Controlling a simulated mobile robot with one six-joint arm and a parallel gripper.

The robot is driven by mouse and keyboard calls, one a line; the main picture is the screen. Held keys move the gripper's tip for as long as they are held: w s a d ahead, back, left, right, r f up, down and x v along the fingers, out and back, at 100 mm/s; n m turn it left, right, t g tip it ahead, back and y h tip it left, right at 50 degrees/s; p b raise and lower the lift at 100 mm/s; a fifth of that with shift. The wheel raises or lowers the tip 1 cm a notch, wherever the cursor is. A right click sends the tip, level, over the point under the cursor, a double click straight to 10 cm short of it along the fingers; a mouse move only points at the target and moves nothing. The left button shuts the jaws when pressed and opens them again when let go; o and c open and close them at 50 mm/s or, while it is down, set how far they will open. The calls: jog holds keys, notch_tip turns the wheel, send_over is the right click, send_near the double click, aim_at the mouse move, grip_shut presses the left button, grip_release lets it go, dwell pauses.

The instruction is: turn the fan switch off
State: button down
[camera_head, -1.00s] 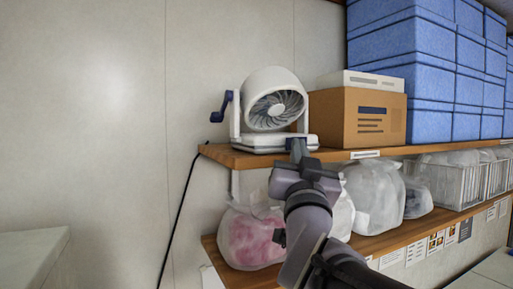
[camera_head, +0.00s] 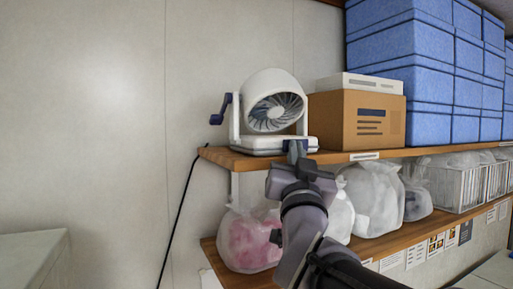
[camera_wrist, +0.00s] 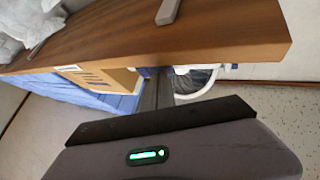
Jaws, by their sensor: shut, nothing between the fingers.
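A white fan (camera_head: 272,102) with a round head stands on the upper shelf, on a pale base (camera_head: 260,143). A dark blue lever (camera_head: 222,107) sticks out at its left side. My gripper (camera_head: 295,152) is shut and empty, with its tip in front of the right part of the base. I cannot tell whether it touches the base. No switch can be made out clearly; the tip covers part of the base front. In the wrist view the closed fingers (camera_wrist: 157,92) point past the shelf edge, beside the white fan frame (camera_wrist: 197,88).
The upper wooden shelf (camera_head: 340,157) runs under my gripper tip. A cardboard box (camera_head: 345,120) stands right of the fan, with blue boxes (camera_head: 425,75) beyond. A black cable (camera_head: 180,215) hangs at left; free wall lies further left.

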jog(key=shift+s, duration=0.1)
jog(key=shift+s+d+b, duration=0.4)
jog(key=shift+s+b, duration=0.35)
jog(key=shift+s+d+b, duration=0.45)
jog(key=shift+s+b, duration=0.1)
jog(key=shift+s, duration=0.15)
jog(key=shift+s+d+b, duration=0.4)
jog(key=shift+s+b, duration=0.1)
jog(key=shift+s, duration=0.25)
jog(key=shift+s+d+b, duration=0.45)
jog(key=shift+s+b, duration=0.1)
jog(key=shift+s, duration=0.15)
